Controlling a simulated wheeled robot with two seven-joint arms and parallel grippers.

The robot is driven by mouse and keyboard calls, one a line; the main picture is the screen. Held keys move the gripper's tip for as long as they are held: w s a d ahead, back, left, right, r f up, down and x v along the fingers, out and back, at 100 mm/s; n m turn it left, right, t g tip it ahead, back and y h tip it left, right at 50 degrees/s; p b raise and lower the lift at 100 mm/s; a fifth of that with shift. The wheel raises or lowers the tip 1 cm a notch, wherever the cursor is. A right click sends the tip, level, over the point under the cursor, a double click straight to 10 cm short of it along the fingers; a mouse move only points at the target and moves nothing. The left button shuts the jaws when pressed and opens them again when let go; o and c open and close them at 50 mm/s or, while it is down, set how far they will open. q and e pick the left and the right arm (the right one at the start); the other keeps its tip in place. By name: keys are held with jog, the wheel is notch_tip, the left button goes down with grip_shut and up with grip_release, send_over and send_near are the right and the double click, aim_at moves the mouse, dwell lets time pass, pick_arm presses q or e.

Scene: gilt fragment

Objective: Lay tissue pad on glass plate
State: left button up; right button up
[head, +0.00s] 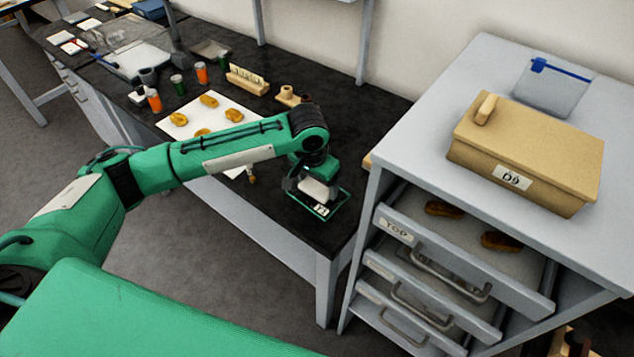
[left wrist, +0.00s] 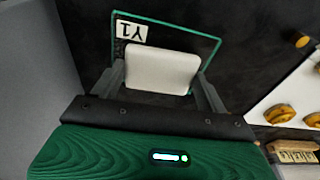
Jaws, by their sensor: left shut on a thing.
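The glass plate (head: 334,208) lies on the black bench top near its right end, with a green edge and a white label reading Y1. It also shows in the left wrist view (left wrist: 195,42). My left gripper (head: 314,194) points down over the plate. Its fingers are shut on the white tissue pad (left wrist: 162,70), which also shows in the head view (head: 318,189). The pad overlaps the plate in both views, with the label beside it. I cannot tell whether the pad touches the glass. My right gripper is not in view.
A white sheet (head: 224,104) with several golden fragments lies left of the plate. Orange and green jars (head: 201,73) stand behind it. A grey drawer cabinet (head: 405,150) stands close on the right, its top drawer (head: 455,262) open, with a tan box (head: 525,150) on top.

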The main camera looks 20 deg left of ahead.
pick_arm(q)
jog(key=shift+f, duration=0.45)
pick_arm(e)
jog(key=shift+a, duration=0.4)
pick_arm(q)
jog(key=shift+f, duration=0.1)
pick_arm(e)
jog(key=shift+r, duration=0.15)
pick_arm(q)
jog(key=o, duration=1)
jog(key=shift+c, duration=0.2)
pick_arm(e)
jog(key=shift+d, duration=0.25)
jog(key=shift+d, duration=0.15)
